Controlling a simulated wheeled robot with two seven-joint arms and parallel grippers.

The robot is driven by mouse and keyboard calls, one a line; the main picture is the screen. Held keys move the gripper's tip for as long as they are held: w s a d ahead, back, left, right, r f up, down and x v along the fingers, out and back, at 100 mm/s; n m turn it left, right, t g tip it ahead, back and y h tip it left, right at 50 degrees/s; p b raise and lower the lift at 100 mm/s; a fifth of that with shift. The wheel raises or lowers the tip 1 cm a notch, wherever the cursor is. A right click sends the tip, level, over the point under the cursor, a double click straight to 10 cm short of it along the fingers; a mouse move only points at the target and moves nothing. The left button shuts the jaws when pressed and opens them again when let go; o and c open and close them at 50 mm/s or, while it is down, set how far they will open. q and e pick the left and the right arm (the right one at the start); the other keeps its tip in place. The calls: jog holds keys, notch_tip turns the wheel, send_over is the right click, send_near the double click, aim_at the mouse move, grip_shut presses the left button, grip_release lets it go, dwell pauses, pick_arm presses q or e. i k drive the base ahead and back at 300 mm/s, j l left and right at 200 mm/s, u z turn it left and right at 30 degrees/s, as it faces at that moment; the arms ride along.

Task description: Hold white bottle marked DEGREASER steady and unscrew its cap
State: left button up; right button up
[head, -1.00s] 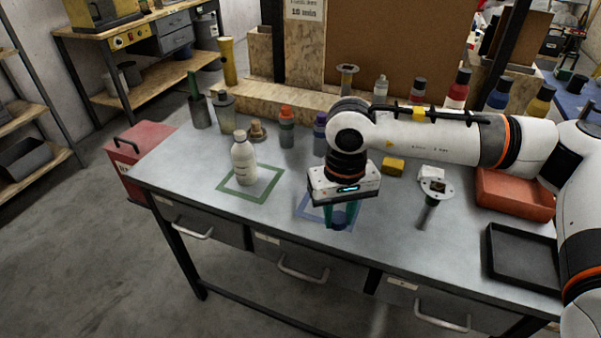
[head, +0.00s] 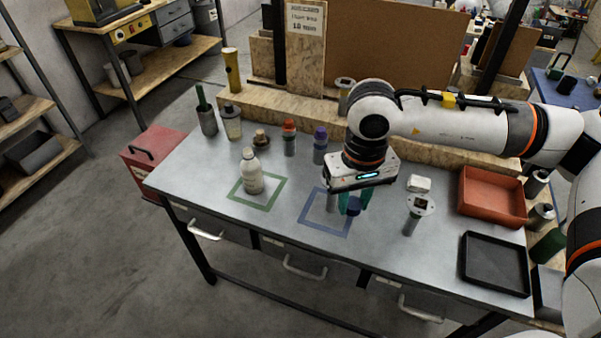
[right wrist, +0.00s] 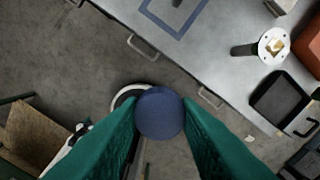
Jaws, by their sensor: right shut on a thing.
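The white bottle (head: 252,176) stands upright inside a green square outline (head: 276,191) on the left part of the table. Its pale top is on and its label is too small to read. My right gripper (head: 353,203) is to the right of the bottle, well apart from it, over the right side of a blue square outline. Its green fingers are shut on a round dark blue cap-like piece (head: 353,207), which also shows between the fingers in the right wrist view (right wrist: 159,113). My left gripper is not in view.
A grey cylinder (head: 331,203) stands in the blue outline (head: 327,235), beside my right gripper. Orange-topped (head: 289,137) and purple-topped (head: 320,146) bottles stand behind. A black tray (head: 496,291), a red bin (head: 490,219) and a disc-topped tool (head: 411,222) are right. The table front is clear.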

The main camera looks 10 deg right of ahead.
aim_at(250, 167)
jog(key=i+j, duration=0.15)
jog(key=i, duration=0.15)
jog(key=i+j, duration=0.1)
jog(key=i, duration=0.15)
jog(key=i+l, duration=0.3)
jog(key=i+l+z, duration=0.05)
jog(key=i, duration=0.05)
